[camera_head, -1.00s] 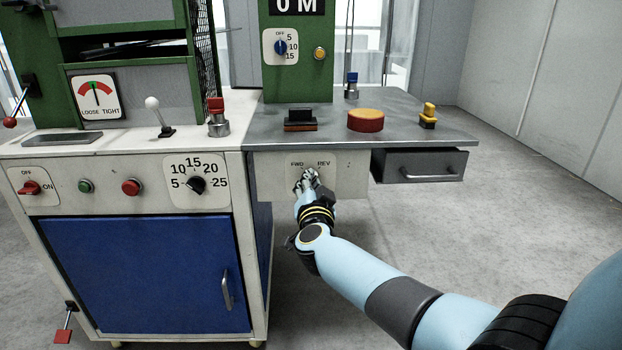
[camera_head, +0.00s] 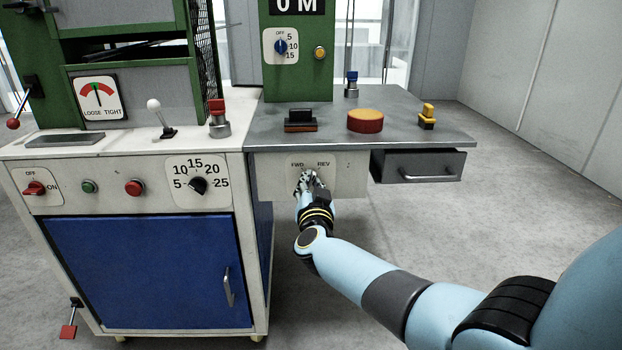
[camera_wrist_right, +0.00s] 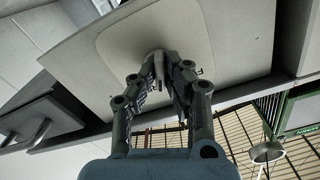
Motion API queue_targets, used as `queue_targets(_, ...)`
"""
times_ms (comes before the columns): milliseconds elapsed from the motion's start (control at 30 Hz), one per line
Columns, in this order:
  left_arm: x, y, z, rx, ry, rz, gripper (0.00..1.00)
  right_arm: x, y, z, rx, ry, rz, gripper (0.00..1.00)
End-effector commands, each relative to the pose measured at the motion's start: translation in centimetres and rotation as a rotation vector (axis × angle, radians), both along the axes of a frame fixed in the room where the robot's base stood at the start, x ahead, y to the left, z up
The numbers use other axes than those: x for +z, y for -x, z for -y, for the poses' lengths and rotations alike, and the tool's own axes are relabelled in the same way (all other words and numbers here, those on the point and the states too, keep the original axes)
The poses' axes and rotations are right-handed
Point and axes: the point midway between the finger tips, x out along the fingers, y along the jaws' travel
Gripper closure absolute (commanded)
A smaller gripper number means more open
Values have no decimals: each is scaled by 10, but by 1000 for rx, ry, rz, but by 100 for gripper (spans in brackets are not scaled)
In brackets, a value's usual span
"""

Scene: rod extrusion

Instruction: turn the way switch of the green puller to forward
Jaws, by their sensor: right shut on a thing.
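The way switch (camera_wrist_right: 157,60) sits on a pale plate marked FWD on the left and REV on the right. In the head view the plate (camera_head: 345,178) hangs under the front edge of the grey tabletop, and my gripper hides the switch. My right gripper (camera_head: 309,181) is at the plate, just below the two marks. In the right wrist view its fingers (camera_wrist_right: 162,75) are shut on the switch knob. The way that the switch points cannot be made out. The green puller's column (camera_head: 298,80) rises behind the tabletop. My left gripper is out of view.
A half-open drawer (camera_head: 418,165) juts out right of the plate. A white cabinet with a blue door (camera_head: 140,270) stands to the left. On the grey tabletop are a black block (camera_head: 300,119), a red-and-orange button (camera_head: 365,121) and a yellow switch (camera_head: 427,116). The floor at right is clear.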

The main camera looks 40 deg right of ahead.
Motion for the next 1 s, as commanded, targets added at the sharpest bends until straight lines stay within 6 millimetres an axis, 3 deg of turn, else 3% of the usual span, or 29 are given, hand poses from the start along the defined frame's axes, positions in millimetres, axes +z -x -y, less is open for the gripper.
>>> queue_targets(200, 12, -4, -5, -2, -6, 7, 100, 1, 1, 0, 0, 96, -62, 100)
queue_targets(567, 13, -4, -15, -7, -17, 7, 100, -1, 1, 0, 0, 113, -73, 100)
queue_targets(1000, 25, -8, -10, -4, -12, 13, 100, -1, 1, 0, 0, 256, -159, 100)
